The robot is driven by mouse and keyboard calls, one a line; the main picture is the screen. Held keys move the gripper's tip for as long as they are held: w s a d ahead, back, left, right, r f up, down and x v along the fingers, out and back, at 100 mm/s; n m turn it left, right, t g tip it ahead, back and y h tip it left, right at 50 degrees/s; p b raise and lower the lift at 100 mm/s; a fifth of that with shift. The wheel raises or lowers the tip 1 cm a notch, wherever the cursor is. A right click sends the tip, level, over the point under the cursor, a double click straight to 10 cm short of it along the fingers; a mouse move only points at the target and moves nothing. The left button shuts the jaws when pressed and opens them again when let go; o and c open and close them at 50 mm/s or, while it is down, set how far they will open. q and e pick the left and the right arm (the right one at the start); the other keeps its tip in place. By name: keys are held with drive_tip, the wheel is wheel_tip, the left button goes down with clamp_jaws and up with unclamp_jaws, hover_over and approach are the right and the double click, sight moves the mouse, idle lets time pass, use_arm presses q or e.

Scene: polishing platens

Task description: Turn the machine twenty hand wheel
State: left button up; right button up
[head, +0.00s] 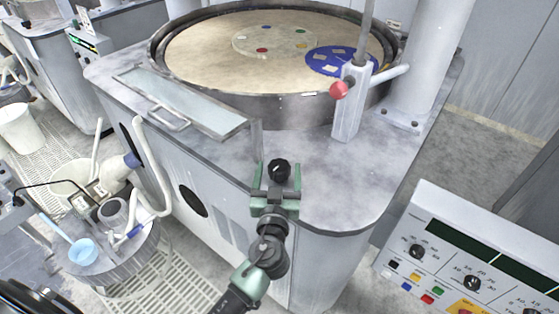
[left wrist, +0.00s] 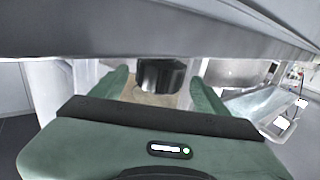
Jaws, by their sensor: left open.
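A black hand wheel (head: 279,169) is near the front edge of the machine's grey top (head: 325,185). My left gripper (head: 277,176) is green and open, with one finger on each side of the wheel. In the left wrist view the dark wheel (left wrist: 161,76) shows between the two fingers, with a gap visible on each side. A pale bar crosses the top of that view and hides part of the scene. I cannot read a machine number. My right gripper is not in view.
A round polishing platen (head: 200,45) lies behind the wheel. A post with a red knob (head: 340,90) stands right of it, and a glass-like panel with a handle (head: 195,105) lies left. A control console (head: 470,250) is at right. A drum-like cart (head: 115,265) stands at left.

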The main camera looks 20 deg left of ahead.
use_arm(q)
drive_tip(key=shift+w, duration=0.7)
drive_tip(key=shift+w+a, duration=0.1)
drive_tip(key=shift+w, duration=0.15)
drive_tip(key=shift+w+f, duration=0.1)
drive_tip(key=c, duration=1.4)
drive_tip(key=shift+o, duration=0.2)
drive_tip(key=shift+a, duration=0.1)
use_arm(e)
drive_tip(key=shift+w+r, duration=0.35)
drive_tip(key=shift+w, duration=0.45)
